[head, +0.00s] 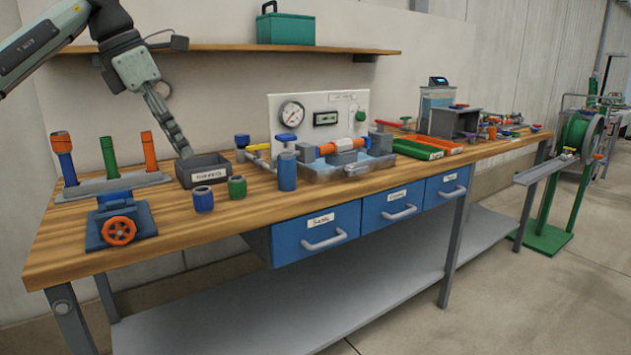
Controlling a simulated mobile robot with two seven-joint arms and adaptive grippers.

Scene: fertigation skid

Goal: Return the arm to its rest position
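My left arm comes in from the upper left. Its gripper (180,145) points down and to the right, with its fingertips just above or behind the dark grey labelled bin (205,178) on the wooden bench. It is seen nearly edge-on, so the finger gap does not show. No held object can be made out. The inside of the bin is mostly hidden. My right gripper is not in view.
The bench (290,210) carries a rack (112,185) with several coloured tubes, a blue vise (120,220), small cups (237,187) and a gauge panel (320,120). A shelf (225,48) with a green toolbox (285,28) is close beside the arm.

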